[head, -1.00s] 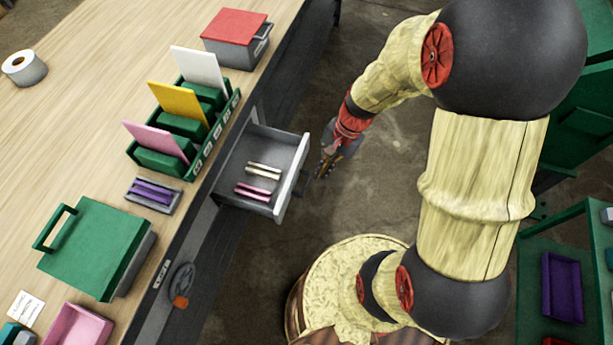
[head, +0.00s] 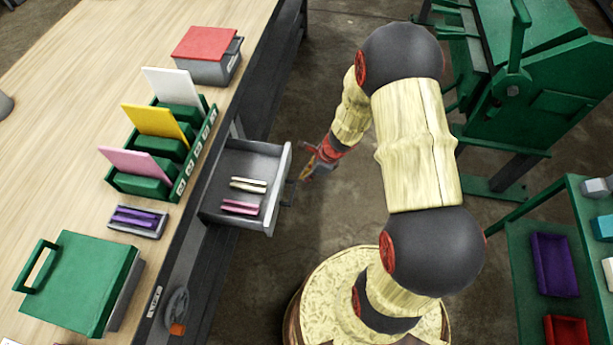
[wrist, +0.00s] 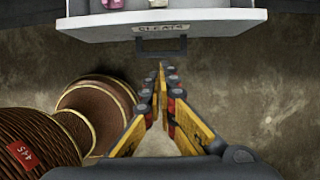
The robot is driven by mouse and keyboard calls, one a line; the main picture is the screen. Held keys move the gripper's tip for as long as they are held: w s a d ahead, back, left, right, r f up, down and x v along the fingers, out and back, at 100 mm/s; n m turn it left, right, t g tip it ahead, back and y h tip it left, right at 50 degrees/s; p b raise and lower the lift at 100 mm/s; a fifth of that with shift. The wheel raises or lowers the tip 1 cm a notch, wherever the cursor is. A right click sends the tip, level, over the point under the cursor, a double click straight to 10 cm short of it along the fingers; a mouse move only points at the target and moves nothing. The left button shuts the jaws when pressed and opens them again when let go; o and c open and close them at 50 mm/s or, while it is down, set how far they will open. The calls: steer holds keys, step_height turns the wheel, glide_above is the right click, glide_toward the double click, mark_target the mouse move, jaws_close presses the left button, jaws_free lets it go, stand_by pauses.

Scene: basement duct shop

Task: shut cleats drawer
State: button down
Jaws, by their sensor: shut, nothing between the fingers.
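The cleats drawer (head: 242,215) is a grey drawer pulled out from under the front edge of the workbench. A cream piece (head: 248,185) and a pink piece (head: 240,207) lie in it. In the wrist view its light front (wrist: 160,25) crosses the top, with a label reading like "CLEATS" and a dark handle (wrist: 161,46) below. My gripper (head: 306,172) is beside the drawer's front, on its outer side. In the wrist view the yellow and black fingers (wrist: 160,72) are shut and empty, pointing at the handle with a small apparent gap.
The workbench (head: 60,120) carries a red-lidded box (head: 206,43), a green rack of coloured cards (head: 150,180), a purple-filled tray (head: 137,220) and a green-lidded case (head: 78,280). A green machine (head: 545,90) and a green cart (head: 520,260) stand right. Floor between is open.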

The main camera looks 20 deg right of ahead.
steer(key=shift+w+a+f+b, duration=0.45)
steer(key=shift+w+a+f, duration=0.15)
steer(key=shift+a+f, duration=0.3)
steer(key=shift+w+a+f+b, duration=0.4)
steer(key=shift+w+a+f, duration=0.35)
steer(key=shift+f, duration=0.3)
steer(key=shift+w+a+f+b, duration=0.45)
steer(key=shift+w+a+f, duration=0.05)
steer(key=shift+a+f, duration=0.45)
steer(key=shift+w+a, duration=0.1)
steer(key=w+a+p, duration=0.5)
steer(key=w+a, duration=0.2)
steer(key=a, duration=0.3)
steer(key=w+a+p, duration=0.4)
steer(key=w+a, duration=0.4)
steer(key=a, duration=0.2)
steer(key=shift+a+p, duration=0.25)
steer(key=shift+p, duration=0.1)
steer(key=shift+d, duration=0.1)
